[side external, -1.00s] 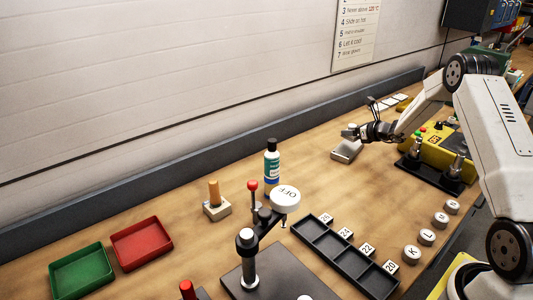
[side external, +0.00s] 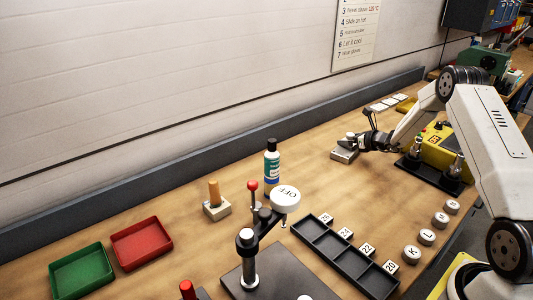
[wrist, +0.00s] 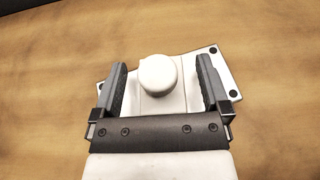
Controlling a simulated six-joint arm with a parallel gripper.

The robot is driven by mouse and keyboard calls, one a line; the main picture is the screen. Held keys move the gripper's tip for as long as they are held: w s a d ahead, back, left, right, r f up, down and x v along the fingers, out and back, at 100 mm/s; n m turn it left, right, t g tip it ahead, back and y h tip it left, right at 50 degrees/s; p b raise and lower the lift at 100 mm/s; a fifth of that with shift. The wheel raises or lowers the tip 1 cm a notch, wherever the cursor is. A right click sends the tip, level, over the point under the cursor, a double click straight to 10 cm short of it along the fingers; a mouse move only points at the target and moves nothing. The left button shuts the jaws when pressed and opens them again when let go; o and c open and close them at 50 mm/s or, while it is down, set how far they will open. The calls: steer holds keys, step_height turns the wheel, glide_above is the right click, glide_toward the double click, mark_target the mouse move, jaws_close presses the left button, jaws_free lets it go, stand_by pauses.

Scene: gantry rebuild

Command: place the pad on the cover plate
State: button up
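The pad, a pale block (wrist: 165,104) with a round white knob on top, sits over the cover plate (wrist: 222,62) in the wrist view. The plate is a light flat piece with dark holes at its corners, lying tilted in the picture on the wooden bench. My gripper (wrist: 161,62) is open, with one finger on each side of the pad and a visible gap at both sides. In the side view my gripper (side external: 355,139) is low over the plate (side external: 343,156). Whether the pad rests flat on the plate is hard to tell.
A yellow machine (side external: 432,150) with dark clamps stands right of the plate. White tiles (side external: 388,102) lie behind. Bench left of the plate is clear.

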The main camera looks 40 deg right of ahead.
steer(key=shift+r, duration=0.25)
steer(key=v, duration=1.2)
steer(key=shift+f, duration=0.1)
stand_by(0.6)
steer(key=s+a+n+g+y, duration=0.2)
steer(key=a+n+g+y, duration=0.4)
steer(key=a+n, duration=1.1)
steer(key=s+a+r+n+g+h, duration=0.2)
steer(key=s+a+n+g+h, duration=0.2)
steer(key=s+a+n, duration=0.9)
steer(key=a+n+h, duration=0.2)
steer(key=a+n, duration=0.2)
steer(key=n, duration=0.2)
steer(key=shift+s+r+g, duration=0.2)
steer(key=shift+r+g, duration=0.2)
